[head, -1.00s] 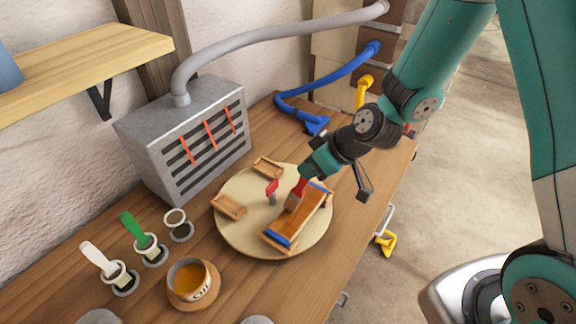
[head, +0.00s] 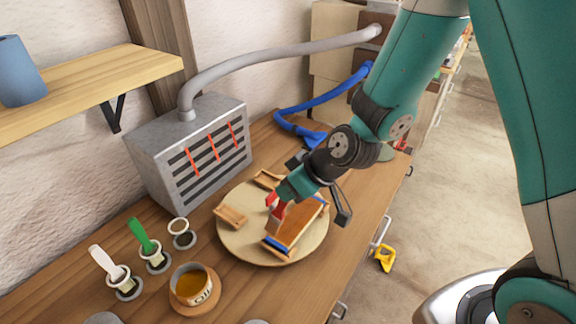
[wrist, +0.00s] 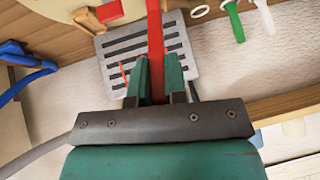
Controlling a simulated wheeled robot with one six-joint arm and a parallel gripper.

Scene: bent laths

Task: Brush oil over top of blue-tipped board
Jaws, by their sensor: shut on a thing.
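The blue-tipped board (head: 303,224) lies on a round pale turntable (head: 240,249). It is bowed, with blue at both ends, and its top looks brown. My gripper (head: 289,190) is shut on the red handle of a brush (head: 277,207), over the left side of the board. In the wrist view the red handle (wrist: 155,40) runs up between my gripper's green fingers (wrist: 158,80). The bristles are out of the wrist frame, and I cannot tell whether they touch the board. The oil pot (head: 192,287) stands on the bench at the front left.
Small wooden pieces (head: 230,216) sit on the turntable. White-handled (head: 108,262) and green-handled (head: 142,237) brushes stand in holders to the left. A grey slatted box (head: 190,150) with a hose stands behind. The bench's right edge is close to the turntable.

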